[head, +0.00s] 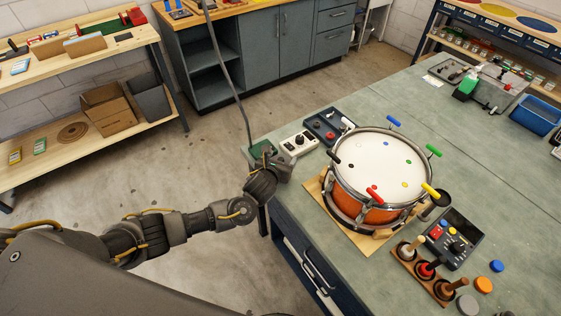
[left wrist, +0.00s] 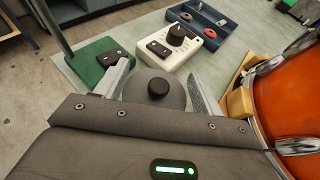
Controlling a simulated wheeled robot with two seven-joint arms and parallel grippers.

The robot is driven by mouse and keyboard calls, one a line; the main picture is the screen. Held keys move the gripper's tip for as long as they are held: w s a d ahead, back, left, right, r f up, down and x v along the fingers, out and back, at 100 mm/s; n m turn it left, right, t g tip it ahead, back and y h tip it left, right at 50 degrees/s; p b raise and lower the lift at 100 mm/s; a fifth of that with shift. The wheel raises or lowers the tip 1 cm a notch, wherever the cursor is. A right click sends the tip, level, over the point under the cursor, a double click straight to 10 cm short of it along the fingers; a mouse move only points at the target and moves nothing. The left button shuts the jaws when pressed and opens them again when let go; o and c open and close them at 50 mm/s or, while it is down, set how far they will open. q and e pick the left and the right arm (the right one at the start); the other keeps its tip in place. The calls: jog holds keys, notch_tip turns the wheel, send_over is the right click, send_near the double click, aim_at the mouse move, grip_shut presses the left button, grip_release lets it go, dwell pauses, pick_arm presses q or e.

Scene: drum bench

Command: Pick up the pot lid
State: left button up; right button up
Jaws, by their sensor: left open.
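The pot lid (left wrist: 172,90) shows in the left wrist view as a grey dome with a black knob (left wrist: 158,88) on top. It sits at the bench edge, partly hidden by my gripper's body. My left gripper (left wrist: 160,84) is open, with one finger on each side of the knob and a gap on both sides. In the head view my left gripper (head: 271,160) is at the bench's left corner and largely hides the lid. My right gripper is not in view.
A green base (left wrist: 98,62) with an upright rod stands left of the lid. A white control box (head: 298,141) and a dark tray (head: 322,133) lie beyond it. The orange drum (head: 372,209) stands close on the right. Open floor lies left of the bench.

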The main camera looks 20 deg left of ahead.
pick_arm(q)
jog(key=shift+x, duration=0.95)
jog(key=shift+s, duration=0.1)
grip_shut()
